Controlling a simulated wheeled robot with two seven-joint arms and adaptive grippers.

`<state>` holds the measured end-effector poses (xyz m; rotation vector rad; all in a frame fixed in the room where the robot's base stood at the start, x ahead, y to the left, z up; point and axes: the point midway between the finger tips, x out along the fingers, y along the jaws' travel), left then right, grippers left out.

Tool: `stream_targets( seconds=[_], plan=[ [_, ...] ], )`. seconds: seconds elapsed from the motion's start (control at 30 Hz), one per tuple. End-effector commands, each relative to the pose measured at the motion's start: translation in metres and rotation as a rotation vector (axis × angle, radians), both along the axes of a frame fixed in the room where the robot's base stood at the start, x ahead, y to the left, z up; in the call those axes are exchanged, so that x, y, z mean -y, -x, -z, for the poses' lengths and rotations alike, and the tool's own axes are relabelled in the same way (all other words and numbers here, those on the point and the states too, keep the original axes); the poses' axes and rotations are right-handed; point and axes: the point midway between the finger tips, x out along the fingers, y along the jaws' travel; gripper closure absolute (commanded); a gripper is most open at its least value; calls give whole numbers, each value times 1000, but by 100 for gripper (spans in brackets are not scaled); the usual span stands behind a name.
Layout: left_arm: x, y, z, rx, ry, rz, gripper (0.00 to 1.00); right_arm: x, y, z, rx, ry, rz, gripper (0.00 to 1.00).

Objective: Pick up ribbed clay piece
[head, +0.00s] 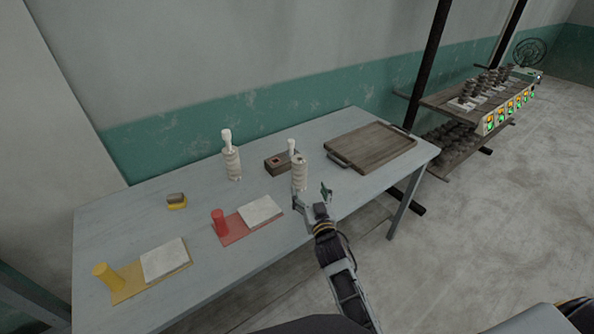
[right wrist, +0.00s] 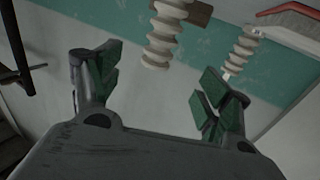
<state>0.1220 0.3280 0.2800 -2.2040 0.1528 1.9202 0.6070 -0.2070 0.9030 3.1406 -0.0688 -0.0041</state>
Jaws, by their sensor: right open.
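A second ribbed clay piece (head: 232,165) stands farther back left, with a white knobbed top. In the right wrist view, the nearer ribbed piece (right wrist: 160,40) shows beyond the gap between the fingers of my right gripper (right wrist: 160,84). The other ribbed piece (right wrist: 240,52) shows to its right. My right gripper is open and empty, apart from both pieces in that view. My left gripper is out of view.
A wooden block (head: 275,165) and a wooden tray (head: 372,148) lie close by on the grey table (head: 190,280). A red mat (head: 234,238) and a yellow mat (head: 128,294) carry cylinders and white slabs. A small yellow-based block (head: 177,203) lies left. A loaded shelf (head: 440,105) stands right.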

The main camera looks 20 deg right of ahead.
Motion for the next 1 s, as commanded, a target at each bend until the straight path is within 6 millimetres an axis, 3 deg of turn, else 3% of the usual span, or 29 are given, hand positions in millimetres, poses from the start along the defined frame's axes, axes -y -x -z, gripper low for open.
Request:
stream_targets(
  seconds=[0.47,1.0],
  plan=[
    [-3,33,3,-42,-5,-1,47,0,0,0,0,0,1,22],
    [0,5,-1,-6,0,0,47,1,-33,0,0,1,1,22]
  ],
)
